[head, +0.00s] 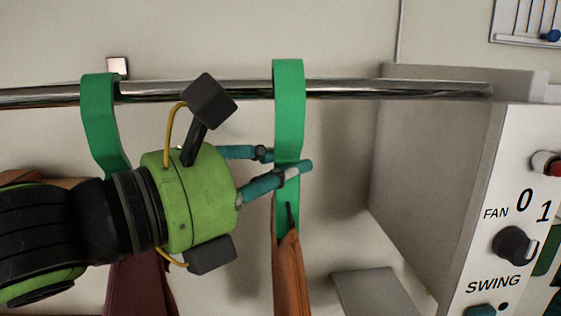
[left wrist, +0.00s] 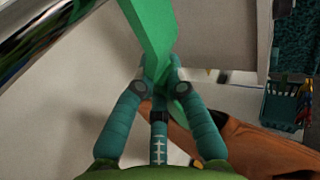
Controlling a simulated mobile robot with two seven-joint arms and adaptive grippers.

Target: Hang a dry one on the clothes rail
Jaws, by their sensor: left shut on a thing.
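The clothes rail (head: 400,90) is a shiny metal bar running across the head view. A green hanger hook (head: 288,85) loops over the rail, with an orange-brown item (head: 290,275) below it. My left gripper (head: 290,170) is shut on this green hook below the rail. In the left wrist view its fingers (left wrist: 160,78) close around the green strip (left wrist: 150,30), and the orange-brown item (left wrist: 255,150) shows at lower right. A second green hook (head: 100,125) hangs on the rail to the left, above a dark red item (head: 140,285) partly hidden by my arm. My right gripper is not in view.
A grey box-like unit (head: 430,160) stands right of the rail, with a white panel (head: 510,210) marked FAN and SWING carrying a black knob (head: 515,245). A blue-green basket (left wrist: 285,105) shows in the left wrist view. The rail between hook and unit is bare.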

